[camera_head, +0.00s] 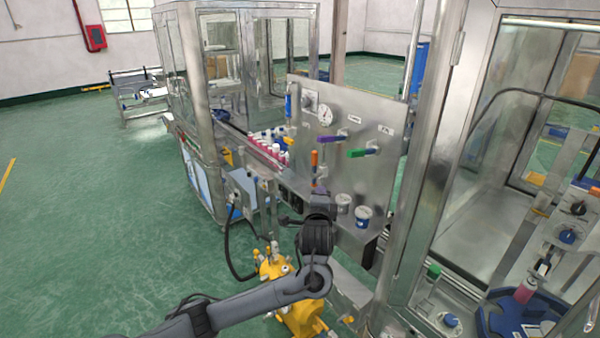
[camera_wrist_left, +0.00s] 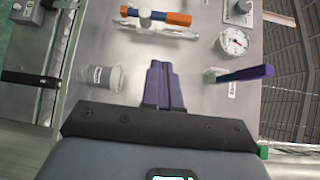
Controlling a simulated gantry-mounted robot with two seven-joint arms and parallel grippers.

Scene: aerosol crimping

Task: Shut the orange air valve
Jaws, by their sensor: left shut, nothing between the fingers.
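The orange air valve handle (camera_head: 314,160) stands upright on the steel valve panel, above and close to my left gripper (camera_head: 318,188). In the left wrist view, the orange handle (camera_wrist_left: 165,17) lies across the top of the picture, with a blue end and a metal valve body beside it. The left gripper (camera_wrist_left: 165,84) is shut and empty. Its fingertips point at the panel and appear apart from the orange handle. The left arm partly hides the lower panel in the head view. The right gripper is not in view.
A purple handle (camera_head: 331,138), a green handle (camera_head: 361,153) and a gauge (camera_head: 326,117) are on the panel (camera_head: 385,190). Two cups (camera_head: 363,216) sit low on it. A yellow pump (camera_head: 275,270) stands below. A steel machine frame (camera_head: 425,160) bounds the right side.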

